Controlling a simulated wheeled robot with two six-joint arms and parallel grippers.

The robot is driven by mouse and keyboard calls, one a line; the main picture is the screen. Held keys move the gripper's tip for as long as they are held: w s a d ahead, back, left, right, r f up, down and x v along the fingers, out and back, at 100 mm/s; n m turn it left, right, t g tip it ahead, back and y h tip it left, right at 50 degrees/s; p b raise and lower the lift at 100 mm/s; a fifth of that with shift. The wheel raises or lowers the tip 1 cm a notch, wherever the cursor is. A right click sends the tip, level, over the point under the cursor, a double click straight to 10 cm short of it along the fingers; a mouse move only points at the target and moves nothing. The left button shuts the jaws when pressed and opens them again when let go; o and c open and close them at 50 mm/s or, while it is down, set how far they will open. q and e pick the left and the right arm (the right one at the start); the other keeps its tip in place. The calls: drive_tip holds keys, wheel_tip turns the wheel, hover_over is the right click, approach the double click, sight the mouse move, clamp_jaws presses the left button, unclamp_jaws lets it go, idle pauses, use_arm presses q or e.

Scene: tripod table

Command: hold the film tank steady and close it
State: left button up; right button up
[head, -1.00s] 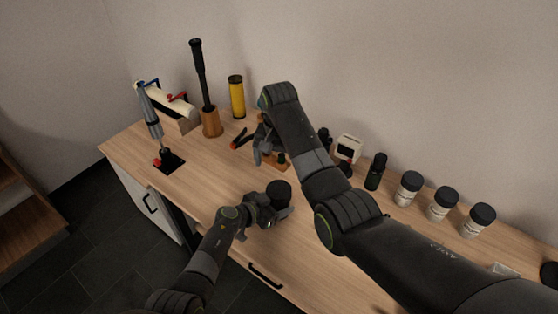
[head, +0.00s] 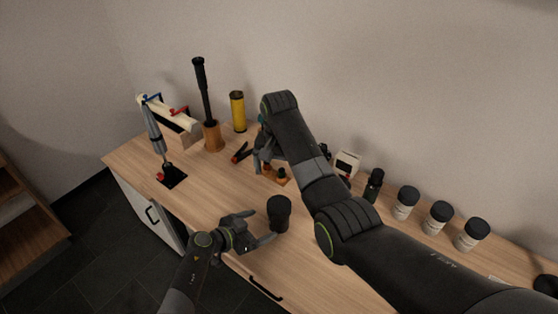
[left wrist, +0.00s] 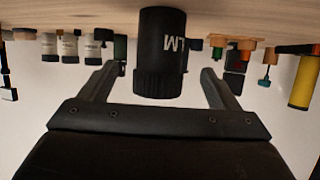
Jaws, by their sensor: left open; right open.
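The film tank (head: 279,212) is a black cylinder standing upright near the table's front edge. In the left wrist view, which is upside down, the tank (left wrist: 163,45) shows white letters "LM" and a ribbed black cap at its top end. My left gripper (head: 263,226) is open. Its fingers point at the tank from the left, and in the left wrist view they (left wrist: 163,80) lie either side of it with gaps. My right gripper (head: 262,160) is open, pointing down farther back over the table, partly hidden by its own arm.
Behind stand a yellow cylinder (head: 238,111), a tall black-handled tool in a wooden holder (head: 213,137) and a grey lever tool (head: 154,131). A dark bottle (head: 374,186) and white jars with black lids (head: 405,204) line the right. The table's left middle is bare.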

use_arm(q)
drive_tip(key=v, duration=0.8)
drive_tip(key=shift+a+p, duration=0.3)
drive_tip(key=shift+p, duration=0.05)
drive_tip(key=shift+s, duration=0.2)
